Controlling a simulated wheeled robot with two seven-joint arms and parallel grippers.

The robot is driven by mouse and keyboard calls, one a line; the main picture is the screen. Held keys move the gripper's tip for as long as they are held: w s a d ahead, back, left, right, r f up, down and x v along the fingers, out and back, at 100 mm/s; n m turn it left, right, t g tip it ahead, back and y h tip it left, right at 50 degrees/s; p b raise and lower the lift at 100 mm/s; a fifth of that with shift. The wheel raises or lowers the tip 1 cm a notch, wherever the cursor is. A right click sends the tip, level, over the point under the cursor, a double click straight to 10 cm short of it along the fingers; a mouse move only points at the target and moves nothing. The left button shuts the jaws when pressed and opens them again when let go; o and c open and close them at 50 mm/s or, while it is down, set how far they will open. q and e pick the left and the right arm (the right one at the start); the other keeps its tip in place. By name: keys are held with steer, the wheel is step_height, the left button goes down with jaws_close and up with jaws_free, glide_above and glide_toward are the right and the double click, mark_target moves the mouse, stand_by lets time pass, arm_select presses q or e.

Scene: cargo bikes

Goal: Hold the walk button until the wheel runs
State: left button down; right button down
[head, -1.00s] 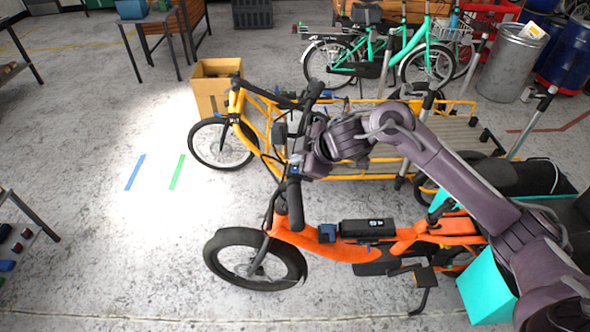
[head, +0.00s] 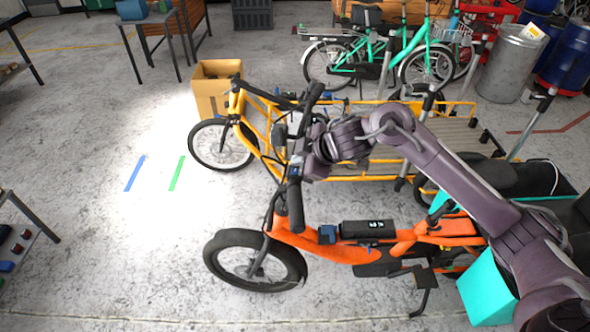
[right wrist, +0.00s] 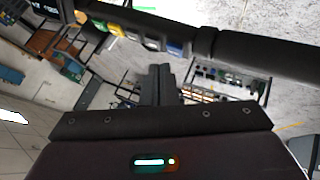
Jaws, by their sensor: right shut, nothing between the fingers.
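The orange cargo bike (head: 340,248) stands in front of me, its front wheel (head: 255,261) to the left. My right gripper (head: 298,168) is at its handlebar, beside the black grip (head: 295,205). In the right wrist view the fingers (right wrist: 160,72) are shut and empty. Their tips are just below a row of coloured buttons on the black handlebar (right wrist: 240,50), close to a pale button (right wrist: 151,43) and a blue button (right wrist: 174,47). I cannot tell whether they touch, or which is the walk button. My left gripper is out of view.
A yellow cargo bike (head: 262,128) stands right behind the orange one. A cardboard box (head: 212,95) and a green bike (head: 420,50) are farther back. Blue tape (head: 135,173) and green tape (head: 177,172) mark the clear floor to the left.

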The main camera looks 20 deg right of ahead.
steer(key=shift+f, duration=0.15)
stand_by(0.7)
steer(key=shift+f, duration=0.3)
